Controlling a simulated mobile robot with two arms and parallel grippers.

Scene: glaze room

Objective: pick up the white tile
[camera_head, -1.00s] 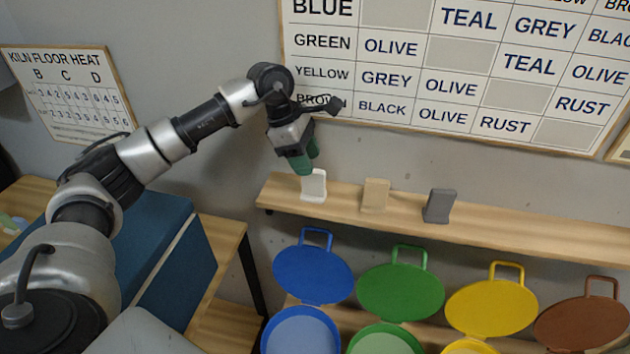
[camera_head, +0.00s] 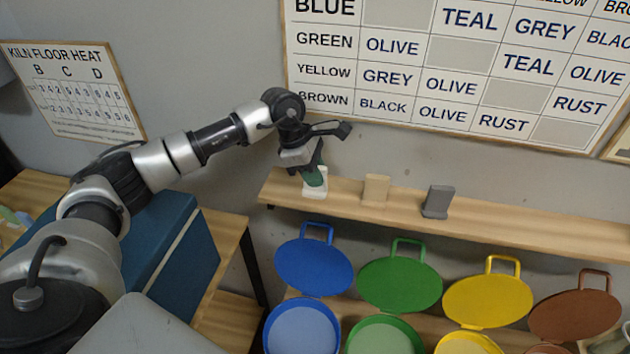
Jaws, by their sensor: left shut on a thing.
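The white tile (camera_head: 316,190) stands upright at the left end of the wooden wall shelf (camera_head: 515,233). My left gripper (camera_head: 315,177), with green fingers, comes down from above and is shut on the tile's upper part. The fingers hide much of the tile. Its lower part still shows at shelf level, and I cannot tell whether it touches the shelf. My right gripper is not in view.
A tan tile (camera_head: 376,190) and a dark grey tile (camera_head: 437,201) stand further right on the shelf. Below are lidded bins: blue (camera_head: 313,268), green (camera_head: 399,276), yellow (camera_head: 488,301) and brown (camera_head: 575,314). A lettered chart (camera_head: 455,55) hangs above.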

